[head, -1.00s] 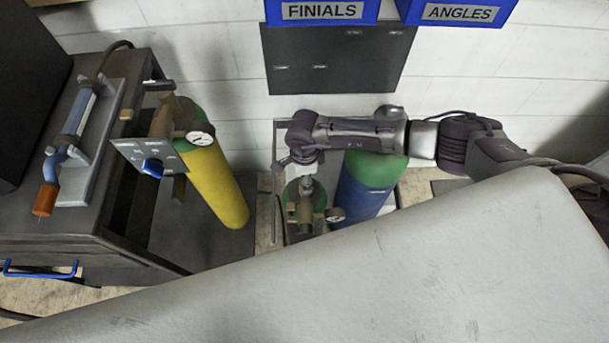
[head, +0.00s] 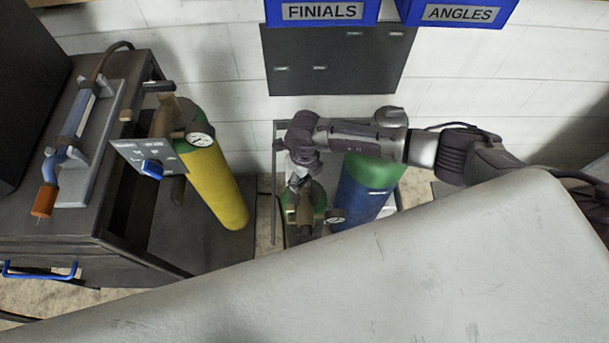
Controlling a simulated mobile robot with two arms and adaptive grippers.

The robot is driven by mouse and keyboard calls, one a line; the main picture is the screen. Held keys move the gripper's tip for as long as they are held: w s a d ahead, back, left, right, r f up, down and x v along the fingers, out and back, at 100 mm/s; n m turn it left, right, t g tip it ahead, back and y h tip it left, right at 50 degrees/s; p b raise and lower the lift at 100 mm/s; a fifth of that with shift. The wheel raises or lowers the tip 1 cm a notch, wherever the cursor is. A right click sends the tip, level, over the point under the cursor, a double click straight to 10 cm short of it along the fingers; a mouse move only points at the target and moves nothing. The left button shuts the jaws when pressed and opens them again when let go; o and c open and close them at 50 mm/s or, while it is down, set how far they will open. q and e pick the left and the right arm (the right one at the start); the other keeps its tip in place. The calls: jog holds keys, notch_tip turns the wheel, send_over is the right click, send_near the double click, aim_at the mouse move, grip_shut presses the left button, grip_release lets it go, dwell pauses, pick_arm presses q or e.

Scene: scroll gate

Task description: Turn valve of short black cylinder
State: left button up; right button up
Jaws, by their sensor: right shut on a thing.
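The short cylinder (head: 317,193) stands low behind the white surface, with a green top. Its lower body is mostly hidden, so I cannot see its black part clearly. A brass valve fitting (head: 304,213) sits on top, with a round gauge (head: 335,216) at its right. My right arm comes in from the right and bends down over this cylinder. My right gripper (head: 297,184) points down at the top of the valve and is shut on it; the fingertips are small and partly hidden. My left gripper is not in view.
A blue cylinder with a green top (head: 362,195) stands just right, under my right arm. A yellow cylinder (head: 215,185) with a gauge leans at the left beside a dark metal cart (head: 75,225). A large white surface (head: 330,285) fills the foreground. A wall is behind.

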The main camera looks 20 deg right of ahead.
aim_at(305, 178)
jog(key=m, duration=0.4)
jog(key=shift+r+m+p, duration=0.1)
jog(key=shift+m+p, duration=0.2)
jog(key=shift+p, duration=0.05)
jog(key=shift+w+m+p, duration=0.1)
jog(key=shift+m+p, duration=0.25)
jog(key=shift+m, duration=1.65)
jog(key=o, duration=1.1)
jog(key=shift+o, duration=0.2)
notch_tip(305, 178, up, 12)
